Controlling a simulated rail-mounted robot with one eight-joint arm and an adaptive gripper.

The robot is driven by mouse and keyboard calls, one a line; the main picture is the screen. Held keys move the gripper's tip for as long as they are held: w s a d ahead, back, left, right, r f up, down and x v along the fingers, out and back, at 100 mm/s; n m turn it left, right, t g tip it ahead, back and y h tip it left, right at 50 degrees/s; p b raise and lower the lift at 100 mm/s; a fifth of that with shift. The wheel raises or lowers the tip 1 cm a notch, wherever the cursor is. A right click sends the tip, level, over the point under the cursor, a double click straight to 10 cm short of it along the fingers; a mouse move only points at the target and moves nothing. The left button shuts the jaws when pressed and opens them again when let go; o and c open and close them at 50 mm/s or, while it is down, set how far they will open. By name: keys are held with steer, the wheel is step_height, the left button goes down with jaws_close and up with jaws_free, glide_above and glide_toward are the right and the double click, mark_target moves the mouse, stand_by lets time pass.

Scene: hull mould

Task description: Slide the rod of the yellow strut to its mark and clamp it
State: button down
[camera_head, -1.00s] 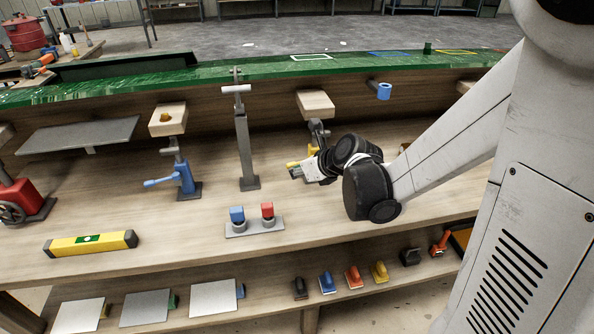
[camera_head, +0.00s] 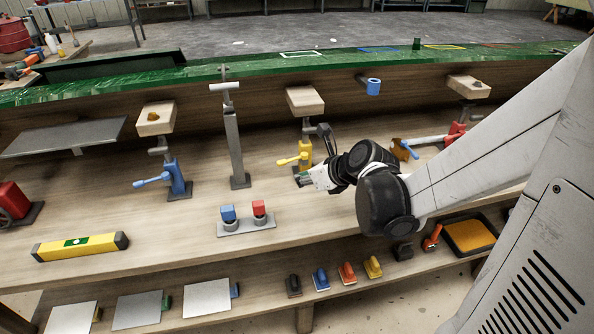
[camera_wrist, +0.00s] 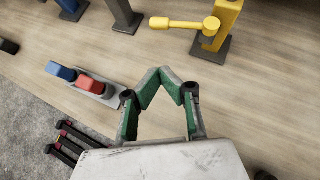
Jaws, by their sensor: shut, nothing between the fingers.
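The yellow strut (camera_head: 305,155) stands upright on the bench in the head view, with a wooden block (camera_head: 305,100) on top of its rod. Its yellow clamp handle (camera_head: 290,160) points to the left. In the wrist view the strut's lower body (camera_wrist: 226,18) and handle (camera_wrist: 185,23) are at the top; the rod is out of that view. My gripper (camera_head: 306,180) is just in front of the strut's foot. In the wrist view my gripper (camera_wrist: 170,75) has its green-padded fingers bent together at the tips, empty, and apart from the strut.
A blue strut (camera_head: 178,175) and a grey post (camera_head: 236,145) stand to the left; a red strut (camera_head: 455,133) is at the right. A holder with blue and red blocks (camera_head: 245,226) sits near the front edge. The bench between holder and yellow strut is clear.

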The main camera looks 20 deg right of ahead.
steer(key=s+a+r+n+g+h+p, duration=0.1)
steer(key=s+r+n, duration=0.6)
steer(key=n, duration=0.8)
steer(key=s+a+r+n+g+h+p, duration=0.1)
steer(key=s+a+r+n+h+p, duration=0.1)
steer(key=s+r+n+p, duration=0.2)
steer(key=s+r+n, duration=0.3)
steer(key=s+n, duration=0.4)
steer(key=n, duration=0.5)
steer(key=shift+s+r+n+h, duration=0.3)
steer(key=shift+s+h, duration=0.1)
